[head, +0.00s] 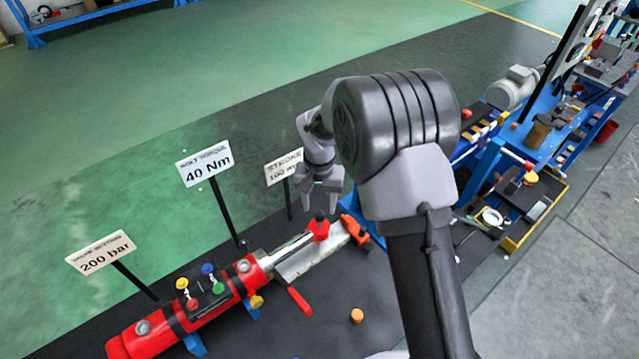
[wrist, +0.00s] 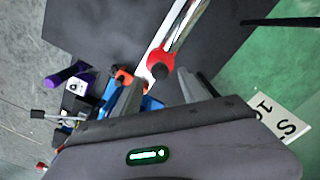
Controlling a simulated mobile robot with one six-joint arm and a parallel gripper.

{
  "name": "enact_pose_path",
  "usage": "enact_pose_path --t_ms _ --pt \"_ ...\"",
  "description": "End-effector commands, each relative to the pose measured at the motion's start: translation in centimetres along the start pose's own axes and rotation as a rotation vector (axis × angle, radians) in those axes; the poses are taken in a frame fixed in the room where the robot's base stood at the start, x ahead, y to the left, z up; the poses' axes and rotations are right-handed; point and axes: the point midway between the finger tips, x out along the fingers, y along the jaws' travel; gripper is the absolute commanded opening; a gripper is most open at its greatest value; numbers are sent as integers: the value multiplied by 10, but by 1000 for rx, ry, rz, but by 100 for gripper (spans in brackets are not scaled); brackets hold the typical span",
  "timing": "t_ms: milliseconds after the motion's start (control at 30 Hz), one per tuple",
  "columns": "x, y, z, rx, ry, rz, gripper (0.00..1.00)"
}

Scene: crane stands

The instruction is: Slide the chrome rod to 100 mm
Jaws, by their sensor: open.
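The red hydraulic cylinder (head: 180,318) lies at the lower left in the head view. Its chrome rod (head: 287,250) sticks out toward the upper right and ends in a red rod end (head: 319,230) with a dark red knob on top. In the wrist view the rod (wrist: 181,29) runs up from the red end (wrist: 162,58). My gripper (head: 318,206) is open and empty, fingers down, above the red end. In the wrist view the red end appears just beyond the gap between the fingertips (wrist: 158,76); contact cannot be told.
A pale scale plate (head: 325,256) lies beside the rod. An orange-red block (head: 355,231) stands past the rod end. A sign reading STROKE 100 mm (head: 284,166) stands behind on a dark post. A red lever (head: 300,302) juts out in front, near an orange cap (head: 357,315).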

Motion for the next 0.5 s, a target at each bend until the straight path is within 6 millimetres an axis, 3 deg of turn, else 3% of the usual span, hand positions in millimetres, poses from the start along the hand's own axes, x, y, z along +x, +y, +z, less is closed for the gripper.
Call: enact_pose_path --t_ms 100,300,500 --pt "-46 0 -1 0 5 -2 50" --pt "-106 0 -1 0 5 -1 50" --pt "-135 0 0 0 2 0 50"
